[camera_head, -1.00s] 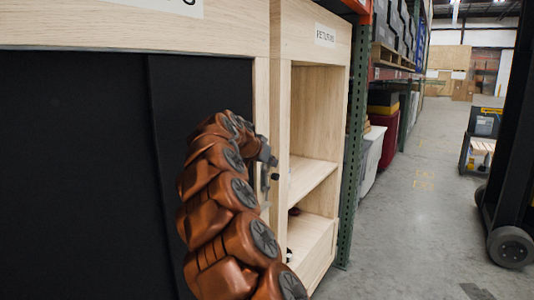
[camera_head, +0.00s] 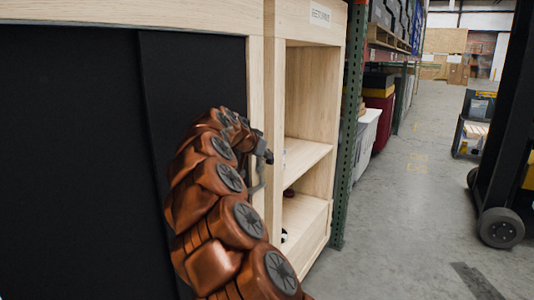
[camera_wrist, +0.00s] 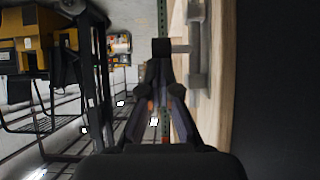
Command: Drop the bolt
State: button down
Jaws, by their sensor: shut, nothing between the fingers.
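A grey metal fitting, apparently the bolt (camera_wrist: 196,48), is mounted on the pale wooden frame (camera_wrist: 220,70) in the wrist view. A short grey arm sticks out from it to the left, towards my fingertips. My gripper (camera_wrist: 162,48) is shut and empty, with its tips at the end of that arm; I cannot tell whether they touch. In the head view my gripper (camera_head: 265,154) is at the wooden post beside the black panel (camera_head: 80,150). The fitting is mostly hidden behind my arm there.
An open wooden shelf unit (camera_head: 313,152) with small dark items stands right of the post. A green rack upright (camera_head: 347,140) stands beyond it. A concrete aisle (camera_head: 400,220) lies to the right, with a black wheeled machine (camera_head: 495,190) at its far side.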

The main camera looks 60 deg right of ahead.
jog(key=shift+f, duration=0.85)
jog(key=shift+r, duration=0.1)
jog(key=d+r+b+v, duration=0.1)
jog(key=r+v, duration=0.1)
jog(key=v, duration=1.1)
jog(key=shift+d+r, duration=0.15)
jog(key=shift+d, duration=0.15)
